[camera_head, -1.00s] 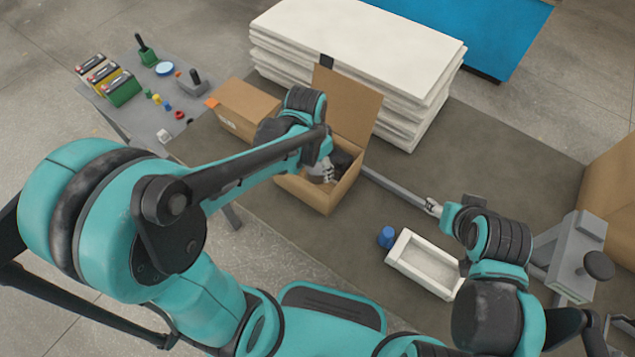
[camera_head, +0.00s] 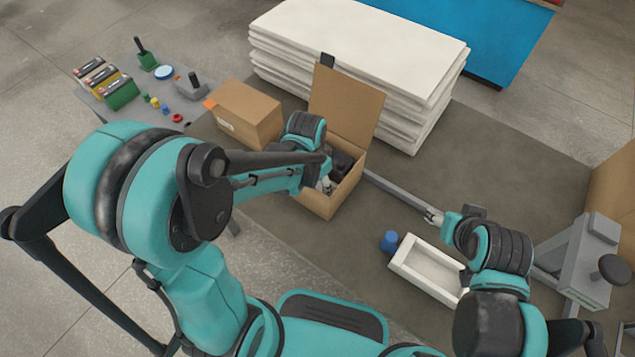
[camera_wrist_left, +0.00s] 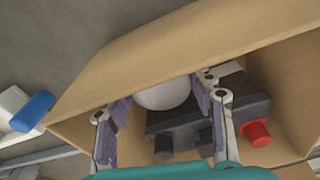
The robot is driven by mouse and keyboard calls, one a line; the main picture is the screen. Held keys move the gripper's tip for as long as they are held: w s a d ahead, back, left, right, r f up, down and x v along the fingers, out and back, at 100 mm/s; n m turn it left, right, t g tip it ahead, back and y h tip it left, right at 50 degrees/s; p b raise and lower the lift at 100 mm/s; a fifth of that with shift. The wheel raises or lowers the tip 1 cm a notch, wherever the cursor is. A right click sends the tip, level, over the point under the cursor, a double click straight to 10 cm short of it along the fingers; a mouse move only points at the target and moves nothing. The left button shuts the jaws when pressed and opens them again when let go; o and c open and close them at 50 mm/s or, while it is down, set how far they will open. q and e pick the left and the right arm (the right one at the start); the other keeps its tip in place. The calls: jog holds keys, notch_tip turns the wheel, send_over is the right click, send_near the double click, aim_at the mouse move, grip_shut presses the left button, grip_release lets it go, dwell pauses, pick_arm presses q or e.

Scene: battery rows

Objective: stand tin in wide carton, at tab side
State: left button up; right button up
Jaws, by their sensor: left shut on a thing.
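The open cardboard carton (camera_head: 325,203) stands on the table with its lid raised at the back. A small dark tab (camera_head: 328,60) is at the lid's top edge. My left gripper (camera_head: 326,183) reaches inside the carton. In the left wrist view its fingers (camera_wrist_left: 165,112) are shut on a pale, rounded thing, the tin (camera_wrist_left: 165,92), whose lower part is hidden. A dark battery-like block (camera_wrist_left: 185,122) with a red cap (camera_wrist_left: 256,134) lies in the carton close beside the tin. My right gripper (camera_head: 433,214) is low over the table; its jaw opening is unclear.
A closed carton (camera_head: 245,118) with an orange patch stands left of the open one. A blue cylinder (camera_head: 389,241) and a white tray (camera_head: 427,268) are at the front right. A white stack (camera_head: 355,50) is behind. A grey side table (camera_head: 140,108) holds batteries and small parts.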

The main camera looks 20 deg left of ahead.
aim_at(314, 186)
pick_arm(q)
jog(key=shift+f+b, duration=0.3)
jog(key=shift+f, duration=0.15)
jog(key=o, duration=1.4)
jog(key=shift+r, duration=0.15)
jog(key=shift+r+p, duration=0.25)
jog(key=shift+p, duration=0.15)
notch_tip(314, 186, up, 11)
jog(key=s+p, duration=0.1)
jog(key=p, duration=0.4)
jog(key=shift+s+a+r+n+t+y+p, duration=0.1)
jog(key=shift+s+a+r+n+t, duration=0.7)
jog(key=shift+s+r+n+t, duration=0.4)
jog(key=shift+s+a+r+n+t+y+p, duration=0.15)
jog(key=shift+s+a+r+n+t, duration=0.65)
jog(key=shift+s+r, duration=0.55)
jog(key=shift+s+a+r+n+t+y+p, duration=0.1)
jog(key=shift+s+a+r+n+t, duration=0.65)
jog(key=shift+s+r+n+t, duration=0.5)
